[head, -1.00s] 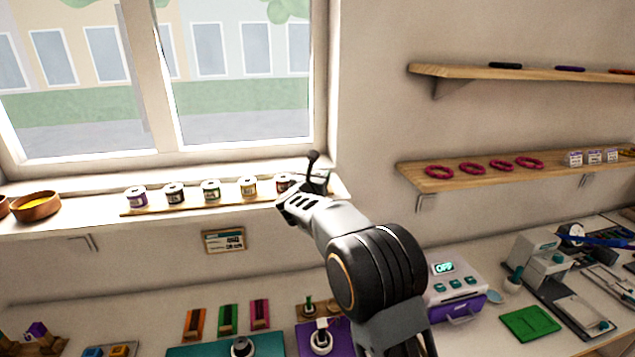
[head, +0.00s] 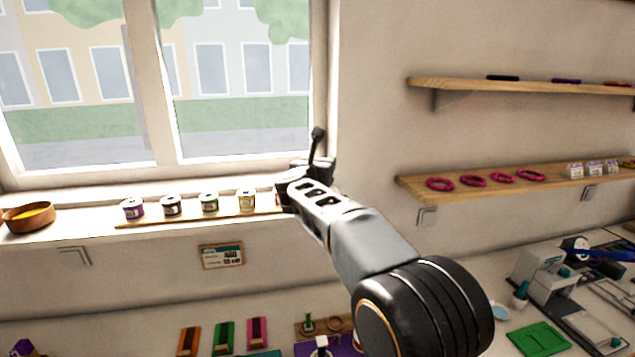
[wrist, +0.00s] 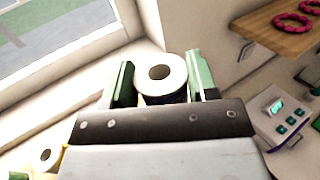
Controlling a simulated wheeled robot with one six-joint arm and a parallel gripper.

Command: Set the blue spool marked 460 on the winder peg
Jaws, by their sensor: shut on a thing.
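My gripper (wrist: 162,84) is at the right end of the window sill, with its fingers shut on either side of a spool (wrist: 161,73). The spool is upright with a pale top and a dark centre hole. Its number is hidden and its side colour is hard to tell. In the head view, my gripper (head: 292,190) covers most of it. Several other spools (head: 209,203) stand in a row to its left, with dark, purple, green and yellow bands. No blue spool marked 460 is readable. I cannot tell for sure which part is the winder peg.
The spools stand on a wooden strip (head: 160,221) along the sill. A brown bowl (head: 30,218) is at far left. A label card (head: 222,255) hangs below. Shelves (head: 500,184) with pink rings are at right. The bench below holds a pegged wooden board (head: 300,328) and a grey machine (head: 545,268).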

